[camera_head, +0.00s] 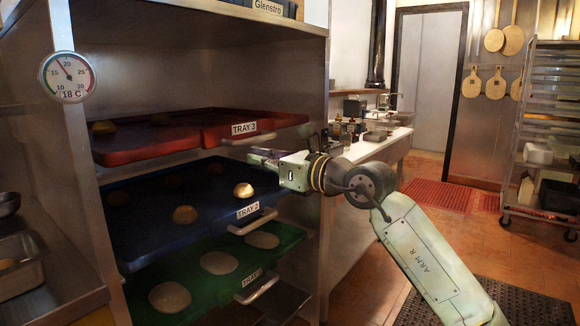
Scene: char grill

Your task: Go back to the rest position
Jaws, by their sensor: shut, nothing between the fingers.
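My gripper (262,157) is at the right front of the tray rack, beside the handle of the red tray labelled TRAY 3 (185,140) and above the right front of the blue tray labelled TRAY 2 (140,245). It is shut and holds nothing. Its fingertips are small and partly in shadow, and I cannot tell whether they touch a tray. My arm reaches in from the lower right. The blue tray holds several round buns, one of them shiny (243,190).
A green tray (205,292) with flat dough rounds is below the blue one. The metal rack wall (62,150) carries a thermometer (68,77). A counter (365,150) stands behind my arm. A wheeled rack (540,130) is at the far right. Open floor (440,215) lies between.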

